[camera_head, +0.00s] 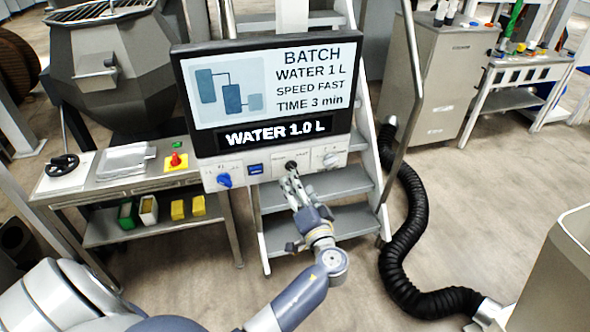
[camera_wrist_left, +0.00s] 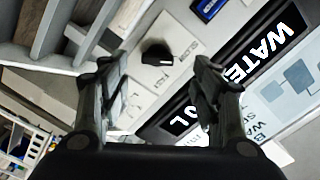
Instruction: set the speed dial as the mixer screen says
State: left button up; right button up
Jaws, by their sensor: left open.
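The mixer screen (camera_head: 270,85) reads "BATCH, WATER 1 L, SPEED FAST, TIME 3 min". A lower display strip (camera_head: 277,133) reads "WATER 1.0 L". The white control panel below has a blue knob (camera_head: 224,180) at left, a black dial (camera_head: 291,165) in the middle and a pale knob (camera_head: 330,160) at right. My left gripper (camera_head: 287,182) is open just below the black dial. In the left wrist view, the black dial (camera_wrist_left: 158,53) shows beyond and between the open fingers (camera_wrist_left: 160,85), apart from them.
A small blue-framed display (camera_head: 255,169) sits between the blue knob and black dial. Metal steps (camera_head: 335,183) stand behind the panel. A side table (camera_head: 110,185) with a red button (camera_head: 175,159) is at left. A black hose (camera_head: 400,240) lies at right; open floor surrounds it.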

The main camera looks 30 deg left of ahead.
aim_at(292, 168)
pick_arm(q)
jog(key=p+x, duration=0.1)
jog(key=x, duration=0.5)
jog(key=shift+w+p, duration=0.35)
pick_arm(e)
jog(key=shift+w+d+r, duration=0.35)
jog(key=shift+d+r, duration=0.05)
jog(key=shift+r, duration=0.2)
jog(key=shift+w+d+r, duration=0.35)
jog(key=shift+r, duration=0.25)
pick_arm(q)
jog(key=c, duration=1.1)
jog(key=shift+o, duration=0.2)
pick_arm(e)
jog(key=shift+s+a, duration=0.1)
jog(key=shift+a, duration=0.2)
